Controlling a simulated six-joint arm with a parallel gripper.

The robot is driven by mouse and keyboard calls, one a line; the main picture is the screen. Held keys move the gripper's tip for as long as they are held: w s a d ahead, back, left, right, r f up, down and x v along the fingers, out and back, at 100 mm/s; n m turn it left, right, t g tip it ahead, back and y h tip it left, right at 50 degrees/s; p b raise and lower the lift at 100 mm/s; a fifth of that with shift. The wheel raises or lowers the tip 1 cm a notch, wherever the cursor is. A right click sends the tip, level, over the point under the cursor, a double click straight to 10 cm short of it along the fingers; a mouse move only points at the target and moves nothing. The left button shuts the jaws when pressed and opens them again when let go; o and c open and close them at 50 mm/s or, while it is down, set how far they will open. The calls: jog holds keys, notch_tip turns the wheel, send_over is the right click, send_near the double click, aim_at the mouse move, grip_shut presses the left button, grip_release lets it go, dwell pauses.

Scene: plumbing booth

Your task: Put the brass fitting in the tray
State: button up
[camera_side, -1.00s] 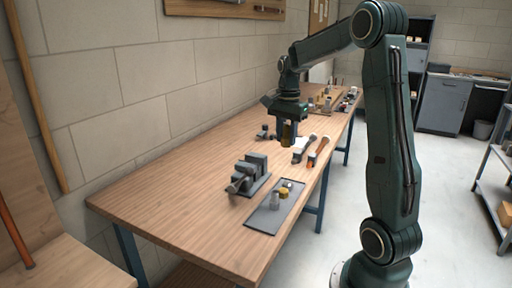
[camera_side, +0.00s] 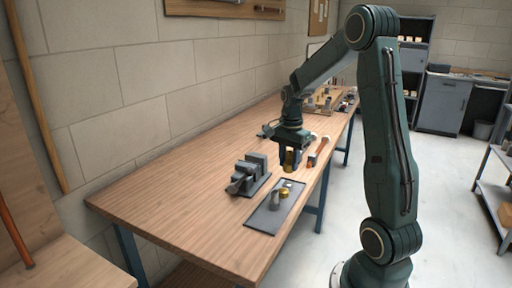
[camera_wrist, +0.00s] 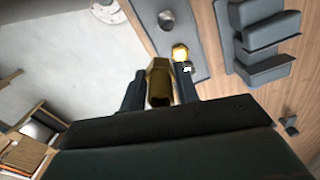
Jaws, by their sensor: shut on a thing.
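My gripper (camera_side: 290,160) is shut on a brass fitting (camera_side: 289,157), which hangs above the bench just behind the tray's far end. In the wrist view the brass fitting (camera_wrist: 159,84) sits between the two dark fingers. The flat grey tray (camera_side: 262,222) lies on the bench near its front edge. It holds a grey cylinder (camera_side: 275,200) and a yellow brass piece (camera_side: 284,193), with a small pale piece beside them. The wrist view shows part of the tray (camera_wrist: 196,62) with the yellow piece (camera_wrist: 180,53) on it.
A grey vise (camera_side: 248,176) stands on the bench left of the tray, close to it. A wrench with an orange handle (camera_side: 319,150) lies behind my gripper. More small items (camera_side: 325,100) stand at the bench's far end. The near left of the bench (camera_side: 170,205) is clear.

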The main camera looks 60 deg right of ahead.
jog(key=shift+f, duration=6.5)
jog(key=shift+f, duration=0.1)
jog(key=o, duration=1)
jog(key=shift+o, duration=0.2)
notch_tip(320, 180, up, 12)
jog(key=shift+r, duration=0.1)
jog(key=shift+a, duration=0.1)
